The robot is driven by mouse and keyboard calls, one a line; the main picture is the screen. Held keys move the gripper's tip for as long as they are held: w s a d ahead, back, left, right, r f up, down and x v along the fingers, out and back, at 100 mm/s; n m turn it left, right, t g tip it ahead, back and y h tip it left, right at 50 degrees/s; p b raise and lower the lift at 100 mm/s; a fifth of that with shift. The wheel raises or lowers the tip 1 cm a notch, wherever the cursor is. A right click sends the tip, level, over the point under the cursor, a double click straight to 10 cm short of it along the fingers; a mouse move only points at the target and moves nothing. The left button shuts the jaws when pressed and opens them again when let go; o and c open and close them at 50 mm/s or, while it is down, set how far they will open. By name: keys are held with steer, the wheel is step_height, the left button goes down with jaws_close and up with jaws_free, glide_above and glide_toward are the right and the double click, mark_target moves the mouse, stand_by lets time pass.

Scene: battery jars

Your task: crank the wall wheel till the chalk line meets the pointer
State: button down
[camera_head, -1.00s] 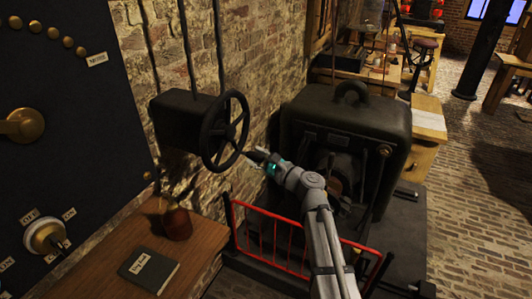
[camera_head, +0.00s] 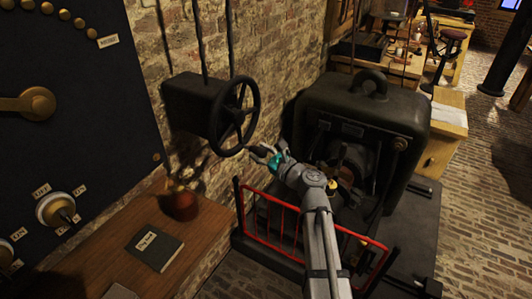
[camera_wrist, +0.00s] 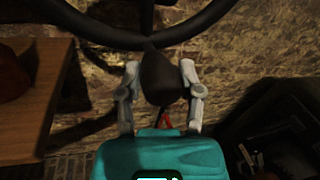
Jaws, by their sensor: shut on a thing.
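The dark spoked wall wheel (camera_head: 238,114) stands out from a black box on the brick wall. Its rim (camera_wrist: 95,32) crosses the top of the wrist view. A dark rounded handle (camera_wrist: 163,80) projects from the rim towards my wrist camera. My gripper (camera_head: 259,152) is at the wheel's lower right edge. In the wrist view its two fingers (camera_wrist: 160,72) flank the handle, shut on it. I cannot make out the chalk line or the pointer in either view.
A black machine (camera_head: 360,110) stands right of the wheel, behind a low red railing (camera_head: 290,228). A wooden bench (camera_head: 110,268) at lower left holds a dark book (camera_head: 154,248) and a reddish-brown jar (camera_head: 182,205). A dark panel (camera_head: 80,130) with brass fittings fills the left.

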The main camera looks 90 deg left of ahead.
steer(key=shift+s, duration=0.3)
steer(key=shift+c, duration=1.3)
jaws_free()
steer(key=shift+s, duration=0.1)
steer(key=shift+v, duration=3.8)
